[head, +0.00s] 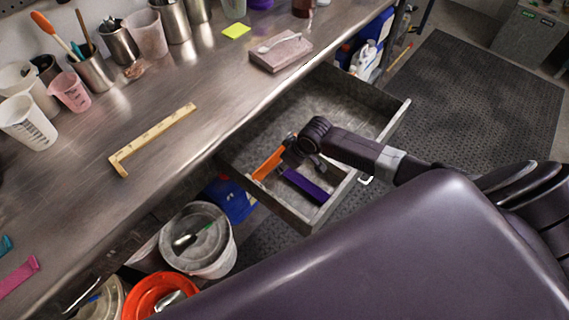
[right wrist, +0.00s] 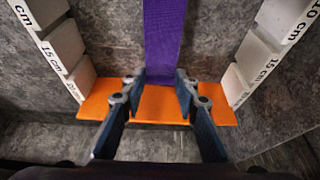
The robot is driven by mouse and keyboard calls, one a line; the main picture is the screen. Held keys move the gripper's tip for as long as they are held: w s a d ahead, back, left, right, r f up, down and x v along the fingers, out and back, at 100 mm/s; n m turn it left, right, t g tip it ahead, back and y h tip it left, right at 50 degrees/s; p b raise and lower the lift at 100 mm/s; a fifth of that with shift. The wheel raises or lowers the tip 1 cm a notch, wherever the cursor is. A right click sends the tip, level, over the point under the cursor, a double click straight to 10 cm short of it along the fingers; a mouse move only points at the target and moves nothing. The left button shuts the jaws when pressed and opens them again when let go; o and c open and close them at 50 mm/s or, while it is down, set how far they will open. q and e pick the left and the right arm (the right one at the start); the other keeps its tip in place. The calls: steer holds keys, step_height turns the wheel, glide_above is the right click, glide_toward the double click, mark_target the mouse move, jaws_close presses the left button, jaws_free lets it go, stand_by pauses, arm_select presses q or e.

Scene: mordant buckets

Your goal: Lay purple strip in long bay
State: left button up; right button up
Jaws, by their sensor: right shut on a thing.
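The purple strip (head: 305,186) is in or just above the open drawer (head: 345,95), near its front corner; I cannot tell whether it touches the floor. My right gripper (head: 303,160) is over the drawer. In the right wrist view my right gripper (right wrist: 160,98) is shut on one end of the purple strip (right wrist: 162,45), with a finger on each side. An orange strip (head: 268,164) lies crosswise by that end, and also shows in the right wrist view (right wrist: 100,101). My left gripper is out of view.
White stepped blocks with centimetre marks (right wrist: 55,50) flank the strips in the right wrist view. The steel bench (head: 180,130) holds an L-shaped yellow rule (head: 152,137), cups and a stone slab (head: 281,52). A white bucket (head: 215,262) stands beside the drawer.

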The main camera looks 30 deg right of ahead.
steer(key=shift+f+b, duration=0.35)
steer(key=shift+f, duration=0.3)
steer(key=o, duration=1)
steer(key=v, duration=1.2)
steer(key=shift+d, duration=0.1)
